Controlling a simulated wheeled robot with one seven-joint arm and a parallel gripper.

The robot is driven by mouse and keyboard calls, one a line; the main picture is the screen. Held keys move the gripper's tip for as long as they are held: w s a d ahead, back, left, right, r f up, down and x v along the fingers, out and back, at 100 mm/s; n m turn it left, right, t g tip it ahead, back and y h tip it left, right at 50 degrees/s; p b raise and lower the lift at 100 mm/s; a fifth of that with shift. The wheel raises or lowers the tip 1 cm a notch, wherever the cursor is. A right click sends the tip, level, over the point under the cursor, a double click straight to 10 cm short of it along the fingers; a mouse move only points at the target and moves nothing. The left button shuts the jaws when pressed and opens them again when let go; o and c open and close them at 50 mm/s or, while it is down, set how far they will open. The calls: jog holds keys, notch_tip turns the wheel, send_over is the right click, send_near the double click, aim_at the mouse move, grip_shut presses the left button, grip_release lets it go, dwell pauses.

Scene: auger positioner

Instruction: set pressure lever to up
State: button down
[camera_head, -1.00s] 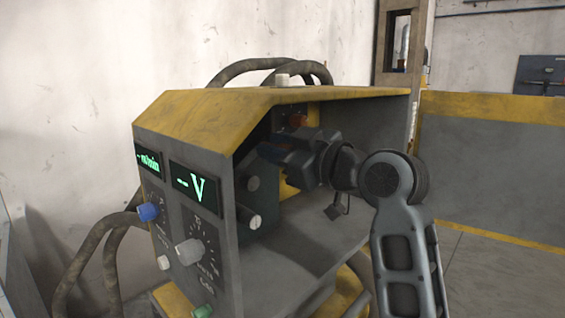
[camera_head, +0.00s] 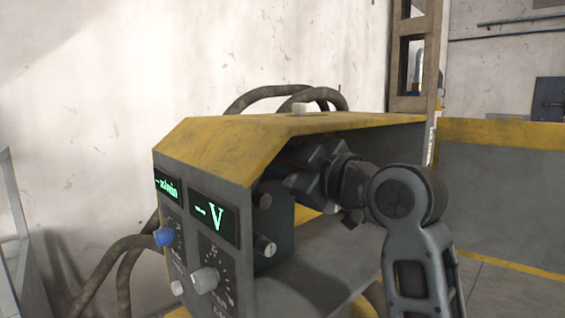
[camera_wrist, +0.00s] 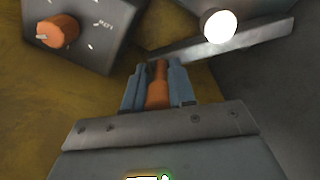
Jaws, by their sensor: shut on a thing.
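An orange lever (camera_wrist: 158,88), which looks like the pressure lever, stands between the two blue-grey fingers of my gripper (camera_wrist: 159,75) in the wrist view. The fingers are shut on it, one on each side, and cover part of it. In the head view my gripper (camera_head: 284,166) reaches inside the open side of the grey and yellow machine (camera_head: 335,268), close under its roof. The lever and fingertips are mostly hidden there by my wrist and the roof edge, so the lever's exact angle cannot be told.
An orange knob (camera_wrist: 60,31) on a dark panel and a bright round white part (camera_wrist: 219,25) sit near the fingers. The machine's roof (camera_head: 290,130) lies closely above my wrist. The front has displays, a blue knob (camera_head: 165,237) and a white knob (camera_head: 206,280).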

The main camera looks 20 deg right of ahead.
jog(key=c, duration=0.9)
grip_release()
jog(key=shift+c, duration=0.2)
jog(key=v, duration=0.7)
jog(key=shift+s+b, duration=0.3)
jog(key=shift+s, duration=0.1)
jog(key=shift+d, duration=0.1)
